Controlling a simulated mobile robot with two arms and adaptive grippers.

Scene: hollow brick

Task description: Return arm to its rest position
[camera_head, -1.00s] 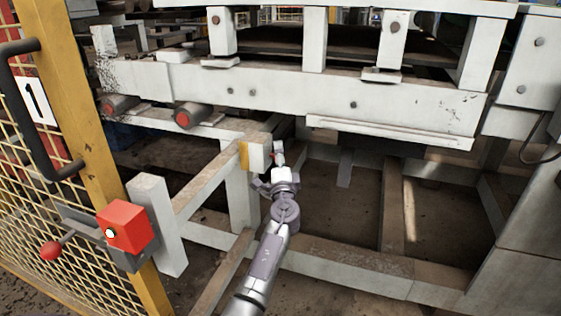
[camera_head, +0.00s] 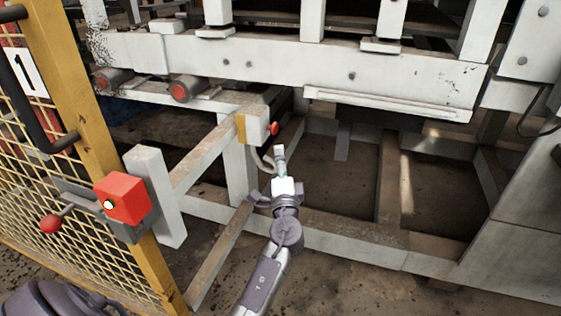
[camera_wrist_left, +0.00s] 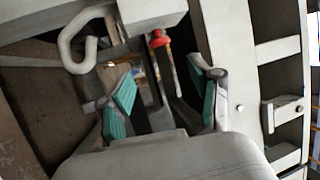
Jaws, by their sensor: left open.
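My left arm reaches up from the bottom middle of the head view. Its gripper (camera_head: 280,153) is just below and right of a small white box (camera_head: 257,126) with a yellow edge and a red button (camera_head: 273,128). In the left wrist view the gripper (camera_wrist_left: 163,98) is open, its two teal-padded fingers apart with nothing held between them. The red button (camera_wrist_left: 158,39) shows beyond the fingers, under the white box (camera_wrist_left: 152,12). I see no contact between gripper and button. My right gripper is not in view.
A white machine frame (camera_head: 270,75) spans the back, with lower beams (camera_head: 340,245) around my left arm. A curved pale pipe (camera_wrist_left: 75,42) is beside the box. A yellow mesh gate (camera_head: 60,215) with a red switch box (camera_head: 125,197) stands at left.

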